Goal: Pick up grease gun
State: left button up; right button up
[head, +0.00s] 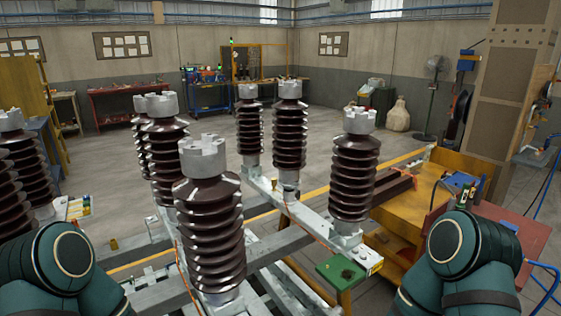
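I cannot make out a grease gun with certainty. Small dark green and black items (464,196) stand on the yellow workbench (405,212) at the right, close to a blue object (459,180); they are too small to identify. Parts of my two arms show at the lower left and lower right corners. Neither gripper is in view. My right arm hides part of the workbench's near side.
Tall brown ribbed insulators (209,238) stand on grey steel frames (300,215) in front of me. A green-topped stand (341,272) is at the frame's near end. A pillar (498,110) rises behind the workbench. Open floor (330,130) lies beyond.

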aim_at(465, 188)
jog(key=z, duration=1.35)
jog(key=u, duration=0.65)
jog(key=i+l+u, duration=0.25)
jog(key=l+u, duration=0.3)
jog(key=i+l+u, duration=0.25)
jog(key=l+u, duration=0.35)
jog(key=l, duration=0.6)
jog(key=i+l, duration=0.1)
jog(key=l, duration=0.4)
jog(key=i+l, duration=0.1)
jog(key=l, duration=0.35)
jog(key=u, duration=0.05)
